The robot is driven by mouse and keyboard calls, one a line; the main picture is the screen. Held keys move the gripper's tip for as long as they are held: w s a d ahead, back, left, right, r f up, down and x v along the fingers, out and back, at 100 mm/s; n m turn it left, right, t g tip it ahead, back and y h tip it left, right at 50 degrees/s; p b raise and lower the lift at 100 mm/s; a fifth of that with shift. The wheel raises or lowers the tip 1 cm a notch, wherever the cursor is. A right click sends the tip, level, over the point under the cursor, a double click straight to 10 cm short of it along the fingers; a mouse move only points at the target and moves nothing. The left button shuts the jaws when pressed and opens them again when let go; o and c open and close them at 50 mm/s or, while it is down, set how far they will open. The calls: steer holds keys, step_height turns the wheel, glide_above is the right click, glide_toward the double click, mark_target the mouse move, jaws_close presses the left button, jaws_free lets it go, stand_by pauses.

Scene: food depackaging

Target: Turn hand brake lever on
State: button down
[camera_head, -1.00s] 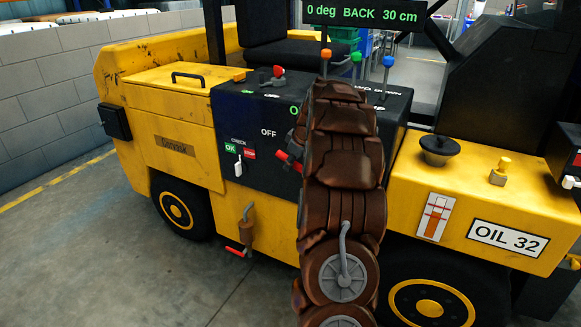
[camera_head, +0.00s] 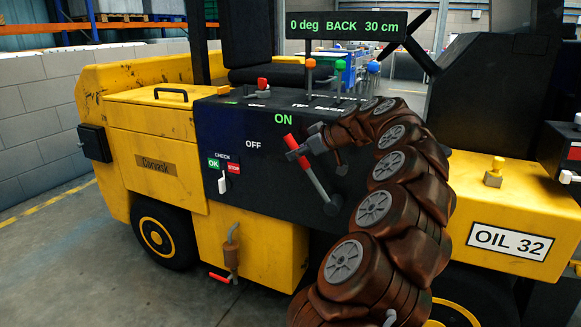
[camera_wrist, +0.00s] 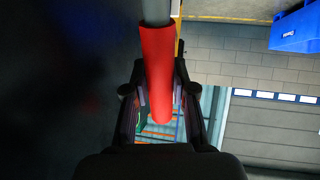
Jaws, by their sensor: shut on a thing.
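The hand brake lever (camera_head: 319,183), a grey rod with a red grip, stands on the dark side panel of the yellow vehicle. It leans up and to the left, with its red tip just below the green ON label (camera_head: 283,119) and right of the white OFF label (camera_head: 253,145). My gripper (camera_head: 303,152) is shut on the red grip near its upper end. In the wrist view, the red grip (camera_wrist: 157,65) sits between the two dark fingers and the grey rod runs out at the top.
A check switch (camera_head: 222,184) with green OK and red labels sits left of the lever. Knobbed levers (camera_head: 311,66) stand on the panel top under a display (camera_head: 346,25) reading "0 deg BACK 30 cm". My brown-covered arm hides the panel's right part.

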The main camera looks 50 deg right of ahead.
steer(key=shift+s+d+r+t+b, duration=0.25)
steer(key=shift+s+r+t+b, duration=0.35)
steer(key=shift+s+b, duration=0.2)
steer(key=shift+s, duration=0.1)
steer(key=c, duration=0.9)
jaws_free()
steer(key=v, duration=1.2)
steer(key=shift+d, duration=0.15)
